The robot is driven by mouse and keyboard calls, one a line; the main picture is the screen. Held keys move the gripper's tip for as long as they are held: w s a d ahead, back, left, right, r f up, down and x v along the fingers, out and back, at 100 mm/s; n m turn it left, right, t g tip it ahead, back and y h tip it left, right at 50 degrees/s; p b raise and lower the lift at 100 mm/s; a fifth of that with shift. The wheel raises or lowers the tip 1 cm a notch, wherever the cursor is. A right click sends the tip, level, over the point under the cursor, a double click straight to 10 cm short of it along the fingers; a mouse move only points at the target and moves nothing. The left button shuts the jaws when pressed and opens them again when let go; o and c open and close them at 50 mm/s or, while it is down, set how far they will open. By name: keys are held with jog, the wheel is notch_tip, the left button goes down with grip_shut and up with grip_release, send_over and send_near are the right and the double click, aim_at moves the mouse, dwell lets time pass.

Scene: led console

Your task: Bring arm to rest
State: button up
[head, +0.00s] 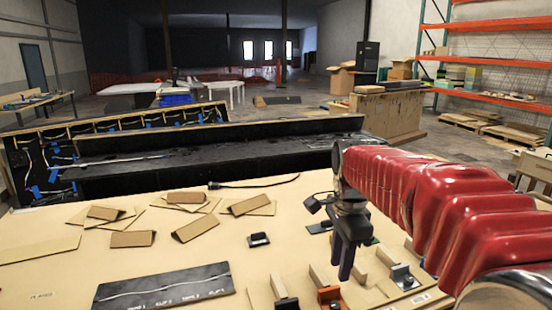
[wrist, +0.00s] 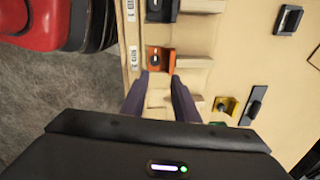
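My red-sleeved arm (head: 420,205) reaches in from the right over the light wooden table (head: 205,250). My gripper (head: 342,268) hangs pointing down above the table's right part, near a row of clips on wooden blocks. In the wrist view my gripper (wrist: 160,78) has its two dark fingers apart, with only the pale table and block surfaces seen between them. An orange clip (wrist: 159,58) lies just beyond the fingertips; it also shows in the head view (head: 330,295). I see nothing held. Whether the fingertips touch anything is unclear.
A black clip (head: 400,277) and a small black part (head: 258,240) are on the table. A long black console (head: 220,160) stands along the far edge.

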jog(key=s+f+n+t, duration=0.3)
jog(key=s+n+t, duration=0.2)
jog(key=s+n, duration=1)
jog(key=s+d, duration=0.1)
jog(key=s, duration=0.4)
jog(key=shift+s+n, duration=0.35)
jog(key=shift+n, duration=0.05)
